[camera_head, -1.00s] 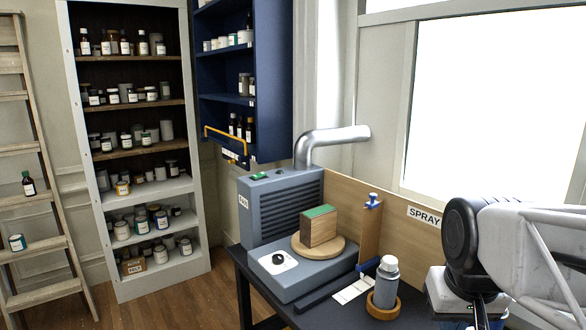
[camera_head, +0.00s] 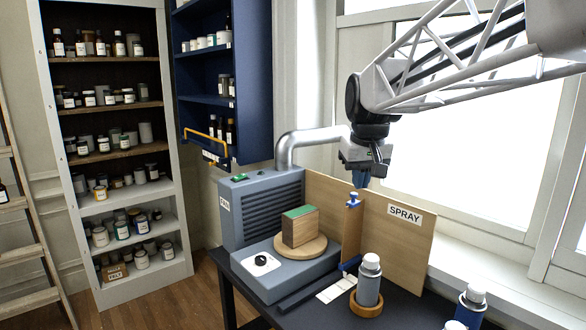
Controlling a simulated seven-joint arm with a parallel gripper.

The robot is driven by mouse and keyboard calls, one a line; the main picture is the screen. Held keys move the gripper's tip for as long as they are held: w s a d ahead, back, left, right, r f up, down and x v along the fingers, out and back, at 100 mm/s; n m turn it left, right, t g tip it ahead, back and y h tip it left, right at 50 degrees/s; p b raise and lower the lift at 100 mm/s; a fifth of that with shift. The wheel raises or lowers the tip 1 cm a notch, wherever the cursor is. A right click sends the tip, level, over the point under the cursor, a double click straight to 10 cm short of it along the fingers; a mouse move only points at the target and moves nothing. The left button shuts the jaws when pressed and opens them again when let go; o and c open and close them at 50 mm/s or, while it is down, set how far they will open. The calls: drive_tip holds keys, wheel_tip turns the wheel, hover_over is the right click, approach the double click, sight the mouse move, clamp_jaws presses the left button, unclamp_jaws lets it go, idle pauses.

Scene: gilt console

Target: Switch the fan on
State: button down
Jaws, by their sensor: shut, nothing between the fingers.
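The fan unit (camera_head: 262,212) is a grey-blue louvred box with a white "FAN" label on its left side, at the back of the dark bench. A green switch (camera_head: 239,178) sits on its top; whether it is on or off cannot be told. A black knob (camera_head: 261,260) on a white plate is on the low grey base in front. My gripper (camera_head: 361,181) is shut and empty, pointing down. In the picture it is to the right of the fan unit, just above a blue clamp (camera_head: 353,200) on the wooden panel's edge; I see no clear contact.
A silver duct (camera_head: 300,143) rises behind the fan unit. A wooden block with a green top (camera_head: 300,227) stands on a round turntable (camera_head: 316,249). A "SPRAY" panel (camera_head: 410,240) stands behind.

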drive_tip(key=w+a+r+n, duration=0.1)
drive_tip(key=w+a+r, duration=0.2)
drive_tip(key=w+a, duration=0.5)
drive_tip(key=n+y, duration=0.1)
drive_tip(key=n, duration=0.4)
hover_over(245, 174)
drive_tip(key=s+d, duration=0.1)
drive_tip(key=s, duration=0.3)
drive_tip(key=shift+w+d+f, duration=0.2)
drive_tip(key=shift+f, duration=0.5)
drive_tip(key=x, duration=1.2)
drive_tip(key=shift+s+d+f, duration=0.1)
drive_tip(key=shift+d+f, duration=0.2)
drive_tip(key=shift+f, duration=0.7)
drive_tip(key=shift+d, duration=0.1)
